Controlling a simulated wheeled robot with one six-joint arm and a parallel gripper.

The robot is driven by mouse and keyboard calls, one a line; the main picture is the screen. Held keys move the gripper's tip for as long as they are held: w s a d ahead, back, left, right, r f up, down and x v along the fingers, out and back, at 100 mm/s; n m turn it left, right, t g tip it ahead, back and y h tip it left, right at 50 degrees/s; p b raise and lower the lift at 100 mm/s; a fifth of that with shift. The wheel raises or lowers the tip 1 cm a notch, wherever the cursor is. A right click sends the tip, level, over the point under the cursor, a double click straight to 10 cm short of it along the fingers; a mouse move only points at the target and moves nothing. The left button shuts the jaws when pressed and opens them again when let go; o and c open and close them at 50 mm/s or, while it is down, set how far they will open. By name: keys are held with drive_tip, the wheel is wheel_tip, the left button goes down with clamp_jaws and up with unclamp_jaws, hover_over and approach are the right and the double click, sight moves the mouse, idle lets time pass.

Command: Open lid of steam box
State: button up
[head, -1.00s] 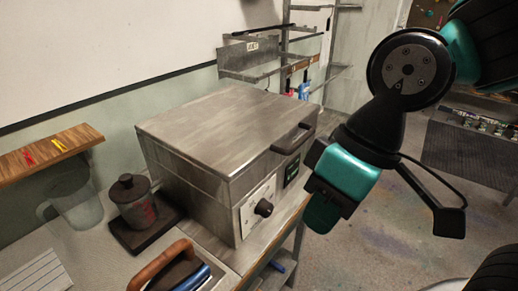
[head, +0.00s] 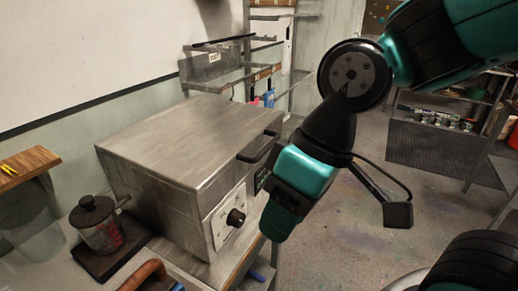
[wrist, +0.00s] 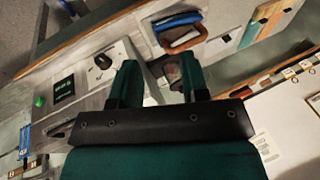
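The steam box (head: 165,185) is a grey metal box on the bench, left of centre in the head view. Its flat lid (head: 185,135) is shut. A dark bar handle (head: 262,146) sits at the lid's front edge. My gripper (head: 276,224) hangs in front of the box's right part, below the handle, apart from it as far as I can tell. In the wrist view my gripper (wrist: 160,68) has its two teal fingers spread with nothing held between them. The box's front panel, with a black knob (wrist: 103,62), shows left of the fingers.
A dark lidded pot (head: 98,224) stands on a dark plate left of the box. A wooden-handled object (head: 143,273) lies at the bench front. A wooden shelf (head: 28,166) juts out at left. Metal wall racks (head: 225,65) stand behind. Floor at right is open.

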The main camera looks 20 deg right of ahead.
drive_tip(key=w+d+f+m+t+y+b, duration=0.2)
drive_tip(key=w+d+f+m+y+b, duration=0.1)
drive_tip(key=w+f+m+b, duration=0.3)
drive_tip(key=m+t+y+b, duration=0.2)
drive_tip(key=m+t+b, duration=0.5)
drive_tip(key=m+t, duration=0.35)
approach(268, 145)
drive_tip(key=x, duration=0.3)
drive_tip(key=p+x, duration=0.1)
drive_tip(key=x, duration=0.6)
drive_tip(key=shift+w+f+p, duration=0.1)
drive_tip(key=shift+f+p, duration=0.3)
drive_tip(key=shift+c, duration=0.2)
clamp_jaws()
